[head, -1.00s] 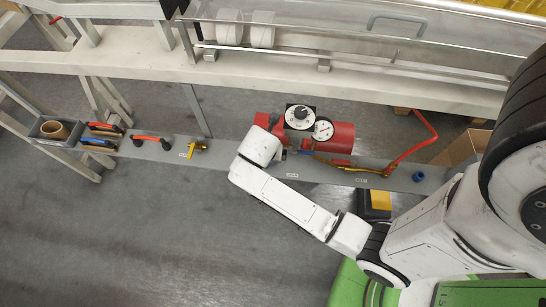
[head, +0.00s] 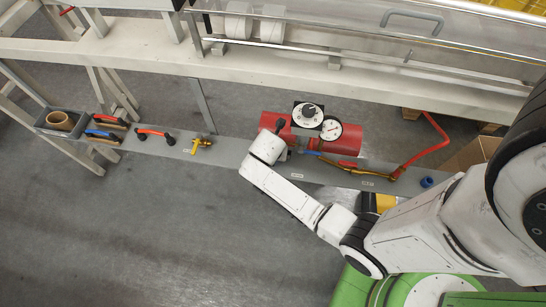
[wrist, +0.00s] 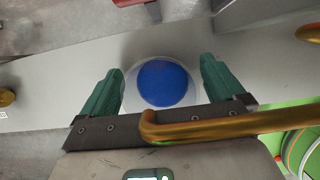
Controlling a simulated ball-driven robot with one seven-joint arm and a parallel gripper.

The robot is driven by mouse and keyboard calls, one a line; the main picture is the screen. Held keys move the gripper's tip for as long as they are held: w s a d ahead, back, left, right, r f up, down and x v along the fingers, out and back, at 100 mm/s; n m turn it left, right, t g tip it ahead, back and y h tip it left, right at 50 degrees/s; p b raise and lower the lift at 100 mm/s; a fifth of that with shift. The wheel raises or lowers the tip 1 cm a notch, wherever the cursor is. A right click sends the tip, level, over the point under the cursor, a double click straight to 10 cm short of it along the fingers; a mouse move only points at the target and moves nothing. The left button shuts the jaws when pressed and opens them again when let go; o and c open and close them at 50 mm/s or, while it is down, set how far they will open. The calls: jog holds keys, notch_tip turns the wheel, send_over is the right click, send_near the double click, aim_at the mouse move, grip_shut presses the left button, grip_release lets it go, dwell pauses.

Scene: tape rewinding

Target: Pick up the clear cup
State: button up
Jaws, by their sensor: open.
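The clear cup (wrist: 133,99) shows in the wrist view from above, as a pale see-through ring around a round blue disc (wrist: 163,83). It rests on the grey shelf. My gripper (wrist: 160,70) is open, with its two green fingers on the left and right sides of the cup, close to its rim. I cannot tell whether they touch it. In the head view my arm hides both the gripper and the cup.
The grey shelf (head: 230,151) is narrow. A red cylinder with gauges (head: 345,137) stands behind my arm's end. A yellow valve (head: 202,144) lies to the left and a blue ring (head: 427,182) to the right. A brass bar (wrist: 215,127) crosses the wrist view below the cup.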

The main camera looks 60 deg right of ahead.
jog(key=shift+c, duration=0.2)
jog(key=c, duration=1.1)
jog(key=shift+r, duration=0.1)
